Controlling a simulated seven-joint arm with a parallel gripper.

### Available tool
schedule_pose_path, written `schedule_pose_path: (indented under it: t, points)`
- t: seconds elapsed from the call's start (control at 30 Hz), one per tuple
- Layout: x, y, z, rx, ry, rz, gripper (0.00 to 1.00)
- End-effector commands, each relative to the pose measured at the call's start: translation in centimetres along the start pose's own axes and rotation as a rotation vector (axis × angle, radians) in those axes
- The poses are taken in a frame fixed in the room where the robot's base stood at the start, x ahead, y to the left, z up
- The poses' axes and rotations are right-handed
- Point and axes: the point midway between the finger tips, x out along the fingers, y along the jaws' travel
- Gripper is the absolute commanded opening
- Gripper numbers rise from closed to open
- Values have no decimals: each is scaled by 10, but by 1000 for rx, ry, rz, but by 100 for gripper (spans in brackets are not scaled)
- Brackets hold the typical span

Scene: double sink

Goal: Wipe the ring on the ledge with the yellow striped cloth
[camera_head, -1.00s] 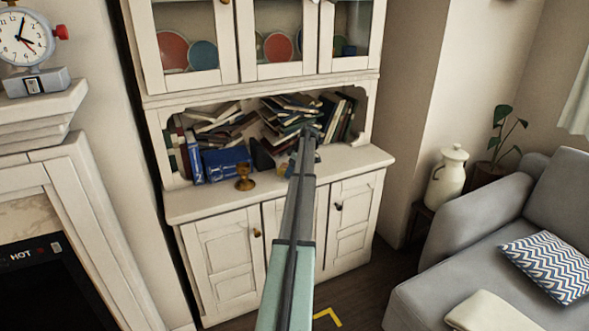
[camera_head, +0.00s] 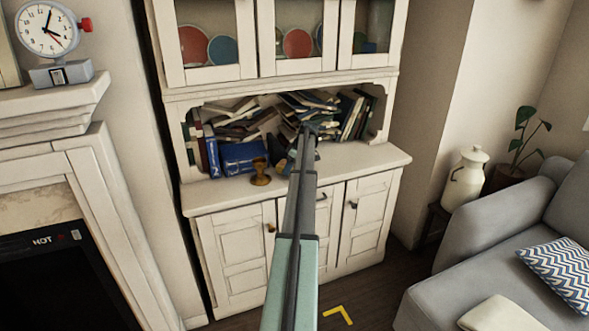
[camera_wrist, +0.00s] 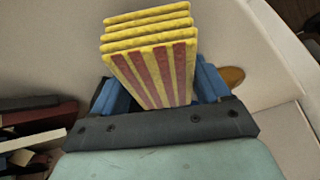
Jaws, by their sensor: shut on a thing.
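In the wrist view my gripper (camera_wrist: 160,88) is shut on the folded yellow cloth (camera_wrist: 150,62). The cloth has red stripes and shows as several stacked layers between the blue fingers. In the head view my own arm hides most of the gripper and the cloth. The ledge (camera_head: 372,160) is the white top of the cabinet's lower part. I cannot make out a ring on it. A brown-orange rounded thing (camera_wrist: 233,75) peeks out beside the right finger in the wrist view; I cannot tell what it is.
Blue books (camera_head: 240,158) and a messy heap of books (camera_head: 308,106) fill the niche behind. The ledge's right end is clear. A grey sofa (camera_head: 490,240) stands at the right.

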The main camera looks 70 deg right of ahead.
Motion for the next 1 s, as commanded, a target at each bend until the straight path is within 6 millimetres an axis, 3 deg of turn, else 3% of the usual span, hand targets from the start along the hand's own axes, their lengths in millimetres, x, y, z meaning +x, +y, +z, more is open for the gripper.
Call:
schedule_pose_path:
  t: [0.6, 1.0]
  points:
    - [-55, 1, -22, 0, 1, 3, 48]
    - [-62, 1, -25, 0, 0, 2, 48]
